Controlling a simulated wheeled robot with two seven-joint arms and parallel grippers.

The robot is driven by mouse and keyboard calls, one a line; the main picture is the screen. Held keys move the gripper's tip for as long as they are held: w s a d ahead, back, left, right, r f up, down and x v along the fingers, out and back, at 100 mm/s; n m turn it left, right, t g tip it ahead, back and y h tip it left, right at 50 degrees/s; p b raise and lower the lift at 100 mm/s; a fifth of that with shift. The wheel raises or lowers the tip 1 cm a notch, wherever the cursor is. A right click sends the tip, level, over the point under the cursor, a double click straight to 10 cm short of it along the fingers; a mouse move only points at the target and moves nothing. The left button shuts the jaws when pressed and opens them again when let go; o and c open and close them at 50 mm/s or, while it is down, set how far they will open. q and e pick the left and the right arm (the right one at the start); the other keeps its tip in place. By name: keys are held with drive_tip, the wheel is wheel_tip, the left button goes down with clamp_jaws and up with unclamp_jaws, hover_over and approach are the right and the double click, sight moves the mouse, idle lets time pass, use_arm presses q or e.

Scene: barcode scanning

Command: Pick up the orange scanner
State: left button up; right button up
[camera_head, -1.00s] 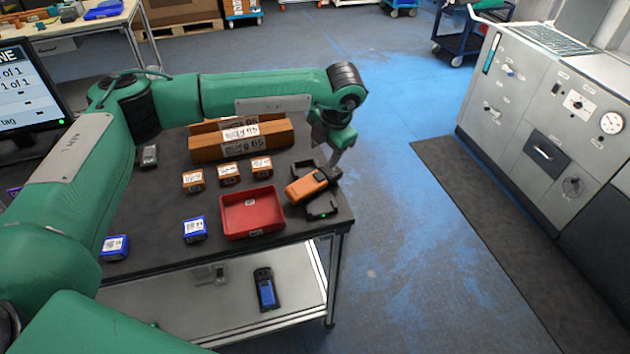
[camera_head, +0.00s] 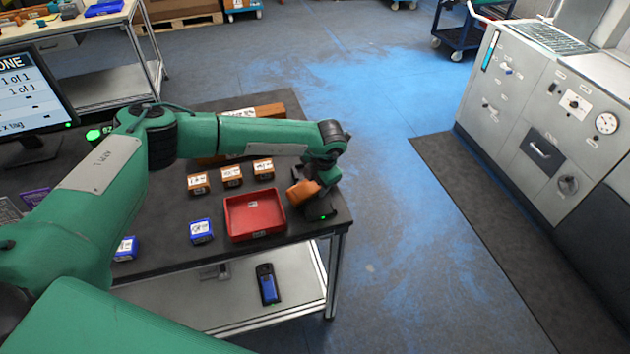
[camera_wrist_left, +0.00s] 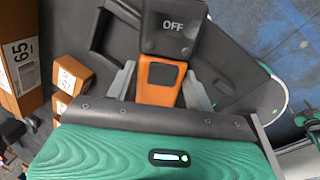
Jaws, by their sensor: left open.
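The orange scanner (camera_head: 301,192) sits in its dark cradle (camera_head: 322,211) near the right edge of the table, partly hidden by my left wrist in the head view. In the left wrist view the scanner's orange body (camera_wrist_left: 158,82) and its black end marked OFF show close up. My left gripper (camera_wrist_left: 158,85) is open, with one grey finger on each side of the orange body. I cannot tell whether the fingers touch it. My right gripper is not in view.
A red tray (camera_head: 254,214) stands left of the cradle. Several small orange boxes (camera_head: 231,177), blue boxes (camera_head: 202,231) and a long brown carton (camera_head: 262,111) are on the table. A blue device (camera_head: 266,284) lies on the lower shelf. Floor right of the table is clear.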

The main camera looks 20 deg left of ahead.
use_arm(q)
drive_tip(key=c, duration=0.8)
drive_tip(key=shift+r, duration=0.1)
